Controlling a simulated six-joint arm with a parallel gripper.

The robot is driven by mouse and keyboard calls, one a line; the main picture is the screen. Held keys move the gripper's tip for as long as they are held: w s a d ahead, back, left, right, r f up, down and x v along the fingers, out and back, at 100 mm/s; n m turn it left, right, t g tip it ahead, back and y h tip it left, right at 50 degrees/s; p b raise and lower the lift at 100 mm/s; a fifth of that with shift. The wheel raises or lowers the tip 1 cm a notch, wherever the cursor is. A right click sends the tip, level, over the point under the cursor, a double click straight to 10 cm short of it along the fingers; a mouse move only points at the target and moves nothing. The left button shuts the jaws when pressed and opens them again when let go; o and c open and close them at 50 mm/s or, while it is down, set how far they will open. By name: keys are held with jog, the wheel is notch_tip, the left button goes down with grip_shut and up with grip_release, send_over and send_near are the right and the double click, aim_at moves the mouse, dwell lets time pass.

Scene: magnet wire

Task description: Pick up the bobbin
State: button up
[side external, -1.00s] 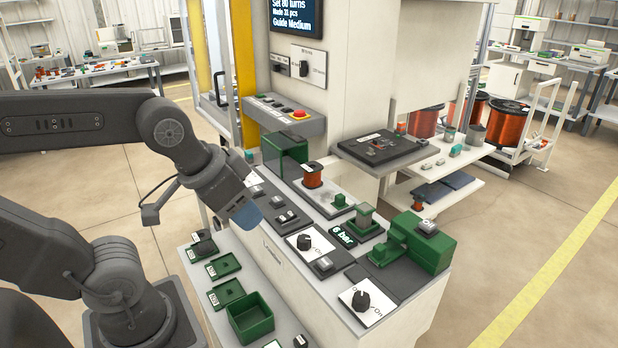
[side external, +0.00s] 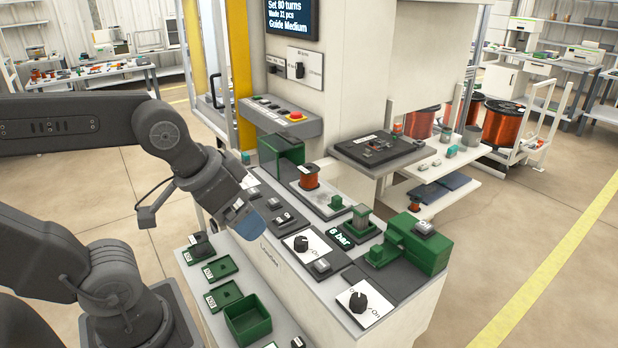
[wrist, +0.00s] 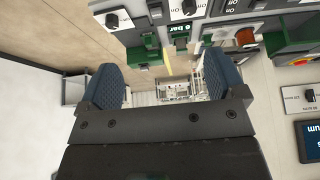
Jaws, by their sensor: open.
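A small copper-wound spool (side external: 309,177), the clearest bobbin-like thing in view, stands upright on a light plate on the machine bench. It also shows as a copper patch at the upper right of the wrist view (wrist: 245,37). My gripper (side external: 250,223) hangs over the near-left edge of the bench, to the left of and nearer than the spool, and apart from it. In the wrist view its two blue fingers are spread wide (wrist: 160,80) with nothing held between them. In the side view, one finger mostly hides the other.
A green open bin (side external: 247,319) and green trays (side external: 220,268) lie on the lower shelf below my gripper. A green fixture (side external: 418,243), a black knob (side external: 358,302) and a green guard (side external: 281,153) rise from the bench. Large copper reels (side external: 503,123) stand behind.

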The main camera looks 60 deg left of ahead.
jog(key=w+a+r+n+g, duration=0.1)
jog(key=w+a+r+n, duration=0.3)
jog(key=w, duration=0.5)
jog(key=n+g, duration=0.5)
jog(key=n, duration=0.9)
send_over(309, 168)
notch_tip(309, 168, down, 7)
jog(key=f, duration=0.8)
jog(key=shift+w, duration=0.25)
jog(key=shift+s+a+f, duration=0.1)
jog(key=shift+f, duration=1.3)
jog(key=shift+s+f, duration=0.1)
jog(key=shift+f, duration=1.25)
jog(key=shift+r, duration=0.1)
jog(key=c, duration=1.2)
